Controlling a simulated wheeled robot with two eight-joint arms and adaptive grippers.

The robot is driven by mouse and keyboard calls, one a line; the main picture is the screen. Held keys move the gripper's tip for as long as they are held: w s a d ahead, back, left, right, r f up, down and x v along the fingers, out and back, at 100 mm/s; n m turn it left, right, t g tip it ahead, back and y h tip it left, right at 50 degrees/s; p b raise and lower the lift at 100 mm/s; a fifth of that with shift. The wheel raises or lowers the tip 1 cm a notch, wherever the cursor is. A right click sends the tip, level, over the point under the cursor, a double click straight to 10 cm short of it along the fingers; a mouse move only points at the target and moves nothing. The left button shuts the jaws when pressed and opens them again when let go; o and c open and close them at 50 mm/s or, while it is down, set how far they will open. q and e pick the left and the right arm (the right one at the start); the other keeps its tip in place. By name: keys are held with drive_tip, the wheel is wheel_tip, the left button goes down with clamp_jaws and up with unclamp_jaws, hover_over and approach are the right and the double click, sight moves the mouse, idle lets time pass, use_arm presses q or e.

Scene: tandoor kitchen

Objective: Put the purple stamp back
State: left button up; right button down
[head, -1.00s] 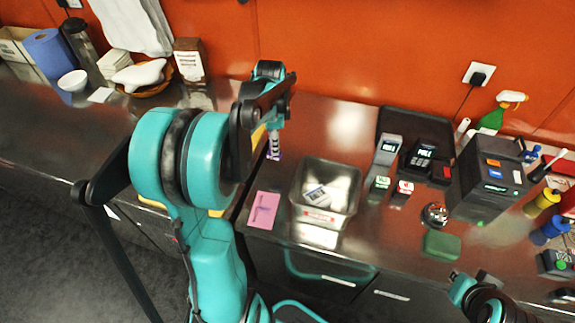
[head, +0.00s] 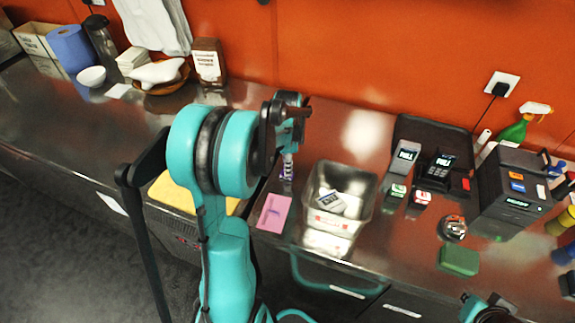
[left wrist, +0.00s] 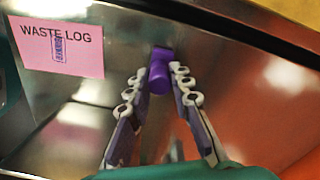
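The purple stamp (left wrist: 159,73) is between the fingertips of my left gripper (left wrist: 158,85) in the left wrist view. The fingers look closed against its sides. In the head view my left gripper (head: 287,168) points down over the steel counter, behind the pink card; the stamp is too small to make out clearly there. The pink card (head: 273,213), headed "WASTE LOG", shows in the left wrist view (left wrist: 85,48) with a purple stamped mark on it. My right arm shows only at the bottom edge; its fingers are out of view.
A metal bin (head: 338,203) with a white packet inside stands right of the card. Small green-topped (head: 396,191) and red-topped (head: 420,197) items stand beyond it. A black tray (head: 435,132) with card terminals, a black box (head: 508,185) and a green block (head: 459,260) are further right.

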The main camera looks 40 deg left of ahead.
use_arm(q)
drive_tip(key=o, duration=0.4)
drive_tip(key=shift+c, duration=0.2)
wheel_tip(320, 180, up, 11)
drive_tip(key=p, duration=0.4)
drive_tip(key=s+d+r+n+t, duration=0.1)
drive_tip(key=s+d+n+t, duration=0.2)
drive_tip(key=d, duration=0.7)
drive_tip(key=s+d+r+n+t, duration=0.1)
drive_tip(key=s+d+n+t, duration=0.3)
drive_tip(key=d, duration=0.7)
drive_tip(key=s+n, duration=0.2)
drive_tip(key=s, duration=0.2)
drive_tip(key=shift+s+d+r, duration=0.2)
drive_tip(key=shift+r, duration=0.15)
